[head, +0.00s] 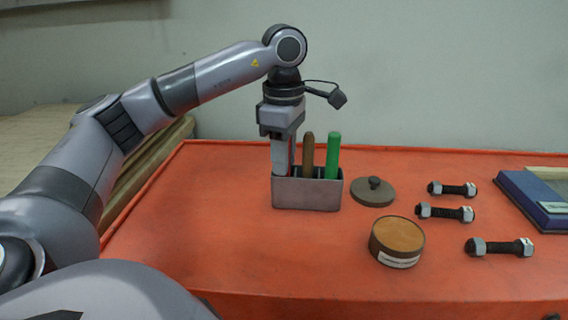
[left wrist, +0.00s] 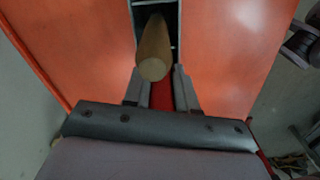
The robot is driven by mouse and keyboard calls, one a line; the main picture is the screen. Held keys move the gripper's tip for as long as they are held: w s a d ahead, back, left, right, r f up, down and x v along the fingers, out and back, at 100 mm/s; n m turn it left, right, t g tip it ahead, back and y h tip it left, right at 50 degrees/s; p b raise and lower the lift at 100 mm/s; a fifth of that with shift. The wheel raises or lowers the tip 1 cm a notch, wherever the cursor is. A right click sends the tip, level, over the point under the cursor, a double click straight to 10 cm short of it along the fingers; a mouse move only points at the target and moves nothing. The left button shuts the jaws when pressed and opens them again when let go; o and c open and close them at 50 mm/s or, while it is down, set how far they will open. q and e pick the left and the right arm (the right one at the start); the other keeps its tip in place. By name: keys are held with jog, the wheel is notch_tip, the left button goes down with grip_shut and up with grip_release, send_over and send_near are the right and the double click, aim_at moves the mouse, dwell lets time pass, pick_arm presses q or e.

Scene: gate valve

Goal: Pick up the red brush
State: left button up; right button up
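The grey holder (head: 307,194) stands on the orange table with a brown handle (head: 307,155) and a green handle (head: 333,155) upright in it. My left gripper (head: 283,165) points straight down at the holder's left end, its fingertips reaching its top. In the left wrist view, the red brush (left wrist: 161,96) shows as a dark red strip filling the gap between the fingers (left wrist: 162,92), which look shut on it. In that view the brown handle (left wrist: 153,68) lies just beyond the fingers. The brush is hidden by the gripper in the head view. My right gripper is not in view.
A round lid (head: 373,192) and a brown-topped tin (head: 397,240) lie right of the holder. Several bolts (head: 445,213) and a blue tray (head: 540,205) are farther right. The table front left of the tin is clear.

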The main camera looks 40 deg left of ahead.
pick_arm(q)
grip_shut()
jog(key=shift+r, duration=0.15)
jog(key=shift+r, duration=0.55)
notch_tip(320, 180, up, 19)
jog(key=p, duration=0.5)
jog(key=shift+f, duration=0.15)
